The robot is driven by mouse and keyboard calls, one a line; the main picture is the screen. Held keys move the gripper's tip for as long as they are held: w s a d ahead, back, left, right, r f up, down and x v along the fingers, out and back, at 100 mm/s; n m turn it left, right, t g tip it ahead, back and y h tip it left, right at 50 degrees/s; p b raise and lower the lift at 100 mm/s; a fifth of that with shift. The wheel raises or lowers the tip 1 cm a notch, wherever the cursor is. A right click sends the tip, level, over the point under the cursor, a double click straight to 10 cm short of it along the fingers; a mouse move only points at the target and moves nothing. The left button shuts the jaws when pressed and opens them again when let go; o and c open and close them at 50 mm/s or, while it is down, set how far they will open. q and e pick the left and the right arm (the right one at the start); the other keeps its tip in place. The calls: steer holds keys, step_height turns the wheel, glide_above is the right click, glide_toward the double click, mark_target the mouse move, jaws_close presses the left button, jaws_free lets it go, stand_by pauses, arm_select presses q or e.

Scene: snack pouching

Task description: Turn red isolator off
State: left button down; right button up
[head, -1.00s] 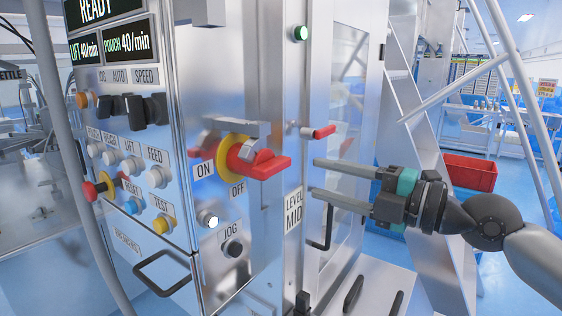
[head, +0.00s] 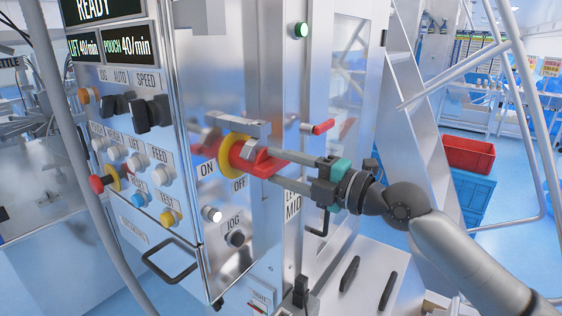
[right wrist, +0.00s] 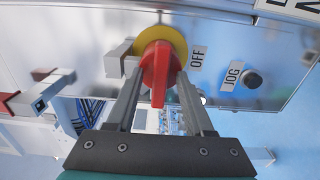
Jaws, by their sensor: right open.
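The red isolator handle (head: 256,160) sits on a yellow round plate (head: 229,160) on the machine's steel panel, between the ON label (head: 207,168) and the OFF label (head: 239,184). My right gripper (head: 277,168) is open at the handle. In the right wrist view, the red handle (right wrist: 157,72) lies between the two spread fingers of my right gripper (right wrist: 160,90), pointing toward the palm. The OFF label (right wrist: 196,60) is to its right there. Contact with the fingers cannot be made out clearly. My left gripper is not in view.
A metal bracket (head: 238,126) sits above the isolator. A smaller red-handled latch (head: 322,127) is up and right on the door frame. The JOG button (head: 235,239) is below. A red crate (head: 466,153) stands on a blue crate (head: 472,197) behind.

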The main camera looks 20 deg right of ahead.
steer(key=shift+w+a, duration=0.1)
jaws_close()
stand_by(0.4)
